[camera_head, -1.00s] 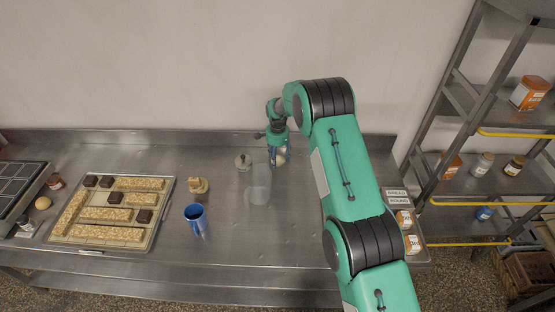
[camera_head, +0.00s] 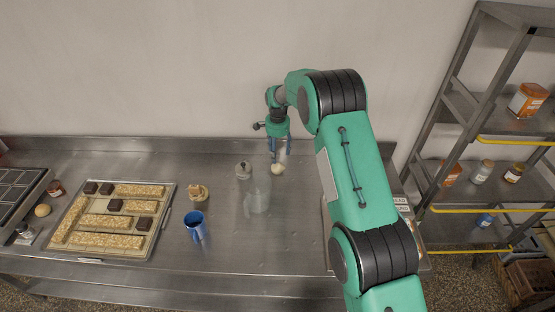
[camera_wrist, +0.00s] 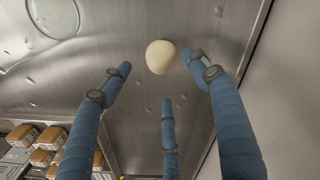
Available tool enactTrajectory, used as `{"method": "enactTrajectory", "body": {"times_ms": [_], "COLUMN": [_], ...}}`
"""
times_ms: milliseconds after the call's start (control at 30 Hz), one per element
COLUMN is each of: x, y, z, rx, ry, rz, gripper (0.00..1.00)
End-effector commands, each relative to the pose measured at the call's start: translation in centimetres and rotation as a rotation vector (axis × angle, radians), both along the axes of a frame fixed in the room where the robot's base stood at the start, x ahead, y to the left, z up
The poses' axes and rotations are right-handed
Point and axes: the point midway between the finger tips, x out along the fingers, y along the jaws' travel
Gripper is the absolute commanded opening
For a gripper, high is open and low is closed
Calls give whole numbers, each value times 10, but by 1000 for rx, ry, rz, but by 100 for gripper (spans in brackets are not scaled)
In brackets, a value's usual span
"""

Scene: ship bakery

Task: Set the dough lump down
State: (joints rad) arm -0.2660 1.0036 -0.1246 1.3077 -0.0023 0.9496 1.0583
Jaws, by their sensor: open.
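The dough lump (camera_head: 278,168) is a small pale ball resting on the steel counter (camera_head: 300,230), toward its back. It also shows in the wrist view (camera_wrist: 160,57), whole and apart from my fingers. My gripper (camera_head: 279,152) is above the lump, pointing down.
A blue mug (camera_head: 196,226), a pastry piece (camera_head: 197,192) and a tray of bars (camera_head: 62,246) are farther left. A shelf rack (camera_head: 433,165) stands at right.

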Motion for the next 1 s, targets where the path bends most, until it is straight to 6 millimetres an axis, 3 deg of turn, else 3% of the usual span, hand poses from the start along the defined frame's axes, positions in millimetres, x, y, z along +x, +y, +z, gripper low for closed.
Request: {"method": "enactTrajectory", "body": {"times_ms": [100, 300, 1000], "x": [1, 0, 0], "y": [0, 0, 0], "z": [16, 27, 29], "rx": [1, 0, 0], "ry": [-2, 0, 0], "rz": [0, 0, 0], "gripper": [61, 61, 61]}}
